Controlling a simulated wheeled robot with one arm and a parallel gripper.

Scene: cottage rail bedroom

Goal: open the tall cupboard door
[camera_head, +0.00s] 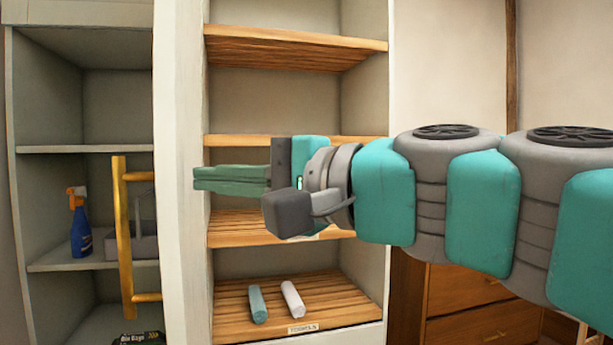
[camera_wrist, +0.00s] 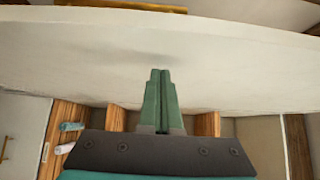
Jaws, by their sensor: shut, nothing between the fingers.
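The tall cupboard (camera_head: 365,100) stands open in the head view, with slatted wooden shelves inside. Its white door (camera_head: 180,100) is swung out and seen nearly edge-on at the cupboard's left. A yellow bar handle (camera_head: 124,235) stands off the door's far, outer face. My gripper (camera_head: 200,180) is shut and empty, in front of the shelves, with its green fingers pointing left at the door's inner face. In the wrist view the fingertips (camera_wrist: 160,72) overlap the pale door (camera_wrist: 230,60); I cannot tell whether they touch. The handle (camera_wrist: 120,8) shows beyond the door's edge.
Rolled towels, one teal (camera_head: 257,304) and one white (camera_head: 293,299), lie on the lowest visible shelf. A grey shelf unit (camera_head: 85,150) at left holds a blue spray bottle (camera_head: 80,225) and a grey caddy (camera_head: 135,243). A wooden drawer chest (camera_head: 470,300) stands at right, below my arm.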

